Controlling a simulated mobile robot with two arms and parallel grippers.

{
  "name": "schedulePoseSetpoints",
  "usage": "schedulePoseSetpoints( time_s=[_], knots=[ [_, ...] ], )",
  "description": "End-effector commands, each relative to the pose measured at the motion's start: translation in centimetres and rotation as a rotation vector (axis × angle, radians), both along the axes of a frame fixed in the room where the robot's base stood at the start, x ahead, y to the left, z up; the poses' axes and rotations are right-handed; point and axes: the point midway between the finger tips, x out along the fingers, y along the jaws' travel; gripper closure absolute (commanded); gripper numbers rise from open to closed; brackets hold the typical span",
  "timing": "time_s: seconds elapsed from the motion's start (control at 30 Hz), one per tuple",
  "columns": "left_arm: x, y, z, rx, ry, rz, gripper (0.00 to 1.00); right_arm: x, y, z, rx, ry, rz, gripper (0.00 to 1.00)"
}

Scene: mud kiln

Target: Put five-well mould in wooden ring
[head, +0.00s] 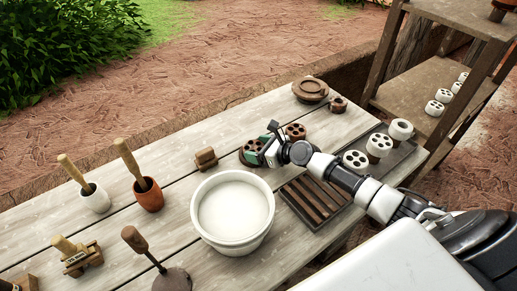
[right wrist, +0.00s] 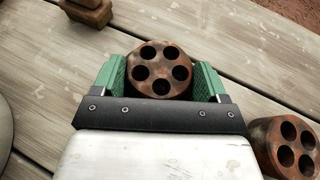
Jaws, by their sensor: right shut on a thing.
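The five-well mould (right wrist: 160,68) is a reddish-brown round block with dark wells in its top. My right gripper (right wrist: 163,80) has its green fingers shut on the mould's two sides in the right wrist view. In the head view the gripper (head: 264,149) and mould (head: 252,145) are over the middle of the table, behind the white bucket; I cannot tell whether the mould is clear of the boards. A flat round brown piece that looks like the wooden ring (head: 310,89) lies at the table's far right end, apart from the gripper. My left gripper is out of view.
A similar brown mould (right wrist: 287,147) stands close to the right of my gripper, also in the head view (head: 295,131). A small brown holed piece (head: 338,104) is beside the ring. A white bucket (head: 233,239), slatted tray (head: 299,218) and wooden block (head: 205,158) are near.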

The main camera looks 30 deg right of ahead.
Motion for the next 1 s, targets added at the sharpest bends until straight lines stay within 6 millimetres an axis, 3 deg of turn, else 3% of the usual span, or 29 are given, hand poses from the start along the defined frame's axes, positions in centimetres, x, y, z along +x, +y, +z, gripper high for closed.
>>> schedulePoseSetpoints(
  time_s=[0.27,0.3,0.47,0.87,1.0],
  knots=[
    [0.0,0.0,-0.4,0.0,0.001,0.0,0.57,-0.3,0.0,-1.3,-0.006,0.013,0.004,0.57],
    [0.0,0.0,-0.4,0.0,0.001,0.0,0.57,-0.4,0.1,-1.5,-0.007,0.016,0.005,0.23],
    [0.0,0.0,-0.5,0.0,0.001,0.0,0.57,-0.5,0.1,-1.8,-0.009,0.021,0.007,0.01],
    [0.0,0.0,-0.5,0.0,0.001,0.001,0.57,-0.5,0.3,-1.8,-0.008,0.022,0.009,0.01],
    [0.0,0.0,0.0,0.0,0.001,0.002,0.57,-0.5,0.3,-1.0,-0.009,0.02,0.01,0.01]
  ],
)
